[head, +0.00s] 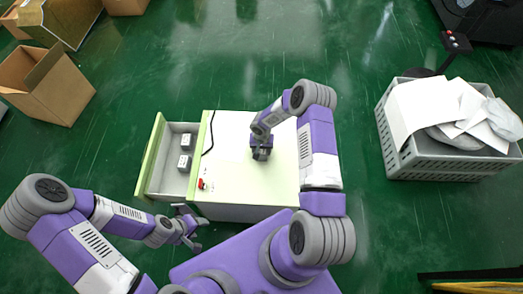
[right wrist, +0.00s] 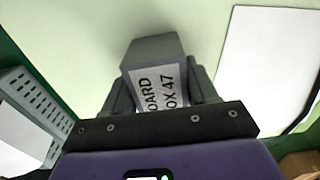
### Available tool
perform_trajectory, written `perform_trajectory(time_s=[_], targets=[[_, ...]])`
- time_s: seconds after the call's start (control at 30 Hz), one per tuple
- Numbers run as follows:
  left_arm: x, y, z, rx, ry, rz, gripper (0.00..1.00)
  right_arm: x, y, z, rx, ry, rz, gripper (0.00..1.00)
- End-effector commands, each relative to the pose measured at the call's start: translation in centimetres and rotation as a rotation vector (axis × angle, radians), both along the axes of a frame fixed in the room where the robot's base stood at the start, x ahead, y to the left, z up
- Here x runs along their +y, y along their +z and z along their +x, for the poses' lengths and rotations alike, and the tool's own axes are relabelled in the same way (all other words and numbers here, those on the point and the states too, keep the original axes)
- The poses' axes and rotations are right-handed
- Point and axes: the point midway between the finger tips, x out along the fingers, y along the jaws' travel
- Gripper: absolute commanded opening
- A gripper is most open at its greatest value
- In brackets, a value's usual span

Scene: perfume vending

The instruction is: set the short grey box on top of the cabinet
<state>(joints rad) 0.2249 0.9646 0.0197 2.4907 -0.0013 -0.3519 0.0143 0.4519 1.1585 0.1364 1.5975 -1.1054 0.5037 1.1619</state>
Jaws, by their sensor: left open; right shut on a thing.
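The cabinet (head: 235,180) has a pale cream top, and its green-edged drawer (head: 150,165) is pulled out to the left. My right gripper (head: 261,152) is over the cabinet top, shut on a short grey box (right wrist: 152,50). The box has a white label with black print, partly reading "OARD" and "OX 47". In the right wrist view it sits between both fingers, with the pale top behind it. I cannot tell whether it touches the top. My left gripper (head: 188,226) is open and empty in front of the drawer's near end.
Two labelled grey boxes (head: 186,141) (head: 184,163) lie in the drawer. A red item (head: 201,184) and a black cable (head: 210,135) are at the cabinet's left edge. A grey crate (head: 440,165) stands right, open cartons (head: 45,85) back left. Green floor (head: 250,60) behind is clear.

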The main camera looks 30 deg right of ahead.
Motion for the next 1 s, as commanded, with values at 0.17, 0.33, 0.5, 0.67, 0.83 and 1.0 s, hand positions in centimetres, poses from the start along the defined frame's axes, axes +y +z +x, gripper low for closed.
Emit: perform_trajectory(time_s=[0.17,0.33,0.5,0.67,0.83,1.0], targets=[[0.0,0.0,0.0,0.000,0.000,0.000,0.58,0.0,0.2,0.1,-0.002,0.001,0.000,0.23],[0.0,-0.3,0.0,0.000,0.000,0.000,0.58,0.0,-0.1,0.1,-0.001,0.001,0.000,0.65],[0.0,-0.2,0.0,0.000,0.000,0.000,0.58,0.0,-0.1,0.1,-0.001,0.001,0.000,0.83],[0.0,-0.2,0.0,0.000,0.000,0.000,0.58,0.0,-0.1,0.1,-0.001,0.001,0.000,0.83],[0.0,0.3,0.0,0.000,0.000,0.000,0.58,0.0,0.4,0.0,-0.001,0.000,-0.001,0.83],[0.0,1.3,0.0,0.000,0.000,0.000,0.58,0.0,3.5,0.2,-0.005,0.001,-0.002,0.83]])
